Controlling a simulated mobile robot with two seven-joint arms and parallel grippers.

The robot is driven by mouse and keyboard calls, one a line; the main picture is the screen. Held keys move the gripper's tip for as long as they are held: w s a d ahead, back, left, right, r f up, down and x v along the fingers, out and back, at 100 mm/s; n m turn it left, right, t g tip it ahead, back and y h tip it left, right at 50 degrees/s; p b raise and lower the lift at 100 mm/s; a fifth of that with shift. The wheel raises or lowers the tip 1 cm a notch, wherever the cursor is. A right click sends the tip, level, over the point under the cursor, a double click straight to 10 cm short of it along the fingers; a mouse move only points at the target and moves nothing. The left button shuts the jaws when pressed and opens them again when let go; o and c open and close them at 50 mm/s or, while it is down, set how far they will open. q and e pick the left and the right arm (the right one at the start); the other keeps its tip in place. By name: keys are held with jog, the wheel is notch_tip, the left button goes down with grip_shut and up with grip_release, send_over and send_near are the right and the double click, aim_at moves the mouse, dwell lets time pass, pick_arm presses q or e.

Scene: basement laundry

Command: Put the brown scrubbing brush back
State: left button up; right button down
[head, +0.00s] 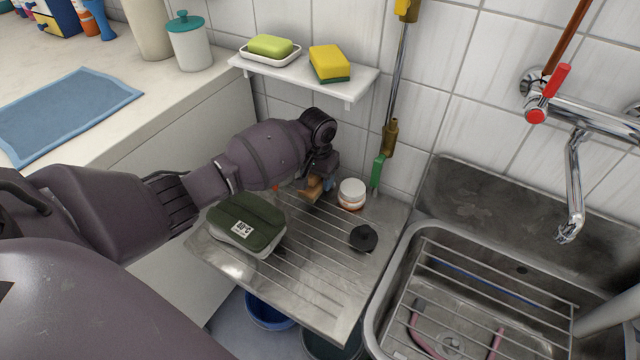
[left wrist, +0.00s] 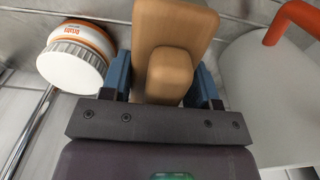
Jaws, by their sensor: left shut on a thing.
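The brown scrubbing brush (head: 314,190) is between the jaws of my left gripper (head: 321,189), low over the back of the ribbed metal drainboard (head: 305,285). In the left wrist view the brush (left wrist: 172,35) shows as a light brown block with a rounded raised part. The blue fingers of the left gripper (left wrist: 165,82) are shut on that raised part. Whether the brush touches the drainboard I cannot tell; its underside is hidden. My right gripper is in neither view.
A white jar with an orange band (head: 351,194) stands just right of the brush. A dark round plug (head: 363,238) and a green-lidded box (head: 246,222) are on the drainboard. Above is a wall shelf (head: 300,75) with soap and sponge. The sink (head: 470,300) lies right.

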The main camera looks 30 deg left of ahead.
aim_at(318, 184)
pick_arm(q)
notch_tip(318, 184, down, 3)
jog(key=shift+s+f+b, duration=0.1)
jog(key=shift+s+b, duration=0.05)
jog(key=shift+b, duration=0.15)
jog(key=shift+w+a+f, duration=0.1)
jog(key=shift+w+f, duration=0.1)
jog(key=shift+w+r, duration=0.1)
jog(key=shift+r, duration=0.25)
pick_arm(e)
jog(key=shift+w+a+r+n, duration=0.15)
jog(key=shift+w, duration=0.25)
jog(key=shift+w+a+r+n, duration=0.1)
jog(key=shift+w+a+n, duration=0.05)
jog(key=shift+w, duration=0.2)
pick_arm(q)
jog(key=shift+f, duration=0.1)
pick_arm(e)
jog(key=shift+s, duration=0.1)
pick_arm(q)
jog(key=o, duration=0.8)
jog(key=shift+f, duration=0.1)
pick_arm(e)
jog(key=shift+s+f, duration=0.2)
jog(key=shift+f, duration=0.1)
pick_arm(q)
jog(key=shift+o, duration=0.2)
